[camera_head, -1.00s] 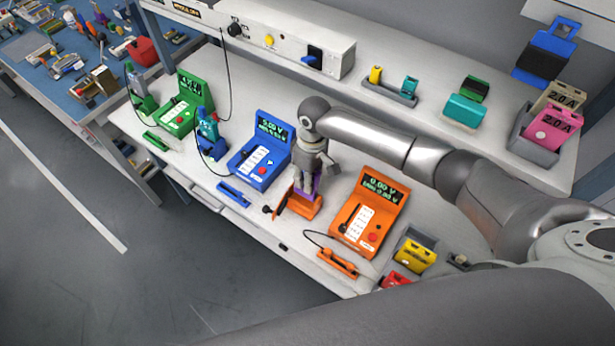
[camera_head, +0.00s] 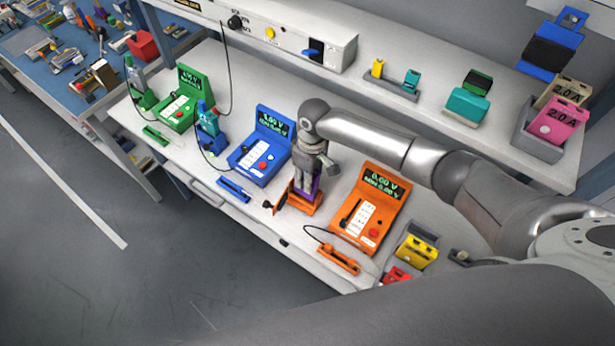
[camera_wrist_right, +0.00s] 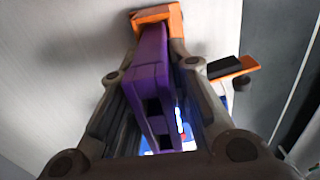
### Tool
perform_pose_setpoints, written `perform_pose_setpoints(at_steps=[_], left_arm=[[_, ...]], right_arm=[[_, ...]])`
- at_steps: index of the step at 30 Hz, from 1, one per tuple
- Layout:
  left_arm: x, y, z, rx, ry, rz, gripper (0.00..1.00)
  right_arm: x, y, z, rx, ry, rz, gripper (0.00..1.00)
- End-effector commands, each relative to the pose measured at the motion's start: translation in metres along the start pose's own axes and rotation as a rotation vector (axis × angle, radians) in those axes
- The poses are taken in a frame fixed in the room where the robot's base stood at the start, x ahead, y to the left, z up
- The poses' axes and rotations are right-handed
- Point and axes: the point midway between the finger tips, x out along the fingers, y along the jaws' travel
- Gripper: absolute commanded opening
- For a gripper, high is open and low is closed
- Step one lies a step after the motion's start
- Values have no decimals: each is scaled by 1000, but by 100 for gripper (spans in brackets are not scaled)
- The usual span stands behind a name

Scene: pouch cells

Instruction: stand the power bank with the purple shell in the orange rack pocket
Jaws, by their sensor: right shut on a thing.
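My right gripper (camera_head: 308,172) is shut on the purple-shelled power bank (camera_head: 306,188) and points down over the orange rack pocket (camera_head: 301,206). In the right wrist view the purple power bank (camera_wrist_right: 150,85) lies between the two fingers (camera_wrist_right: 152,50). Its far end meets the orange pocket (camera_wrist_right: 158,16). The power bank looks upright, with its lower end at the pocket. The fingers and pocket wall hide how deep it sits. My left gripper is out of view.
An orange tester (camera_head: 370,210) stands close right of the pocket, and a blue tester (camera_head: 262,150) to the left. A black-tipped orange part (camera_head: 268,205) is beside the pocket. A yellow pack (camera_head: 416,252) is at right. A shelf (camera_head: 440,95) runs behind.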

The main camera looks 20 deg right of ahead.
Motion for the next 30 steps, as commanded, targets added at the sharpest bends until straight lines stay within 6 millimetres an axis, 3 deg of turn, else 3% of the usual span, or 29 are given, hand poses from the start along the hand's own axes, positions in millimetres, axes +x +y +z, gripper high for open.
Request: perform_pose_setpoints(at_steps=[13, 14, 19, 30], left_arm=[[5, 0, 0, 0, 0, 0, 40], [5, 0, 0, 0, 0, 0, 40], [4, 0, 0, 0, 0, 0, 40], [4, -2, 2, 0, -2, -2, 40]], right_arm=[[10, 0, 0, 0, 1, -1, 0], [10, 0, 0, 0, 1, 0, 22], [9, 0, 0, 0, 1, 0, 44], [7, 0, 0, 0, 1, 0, 44]])
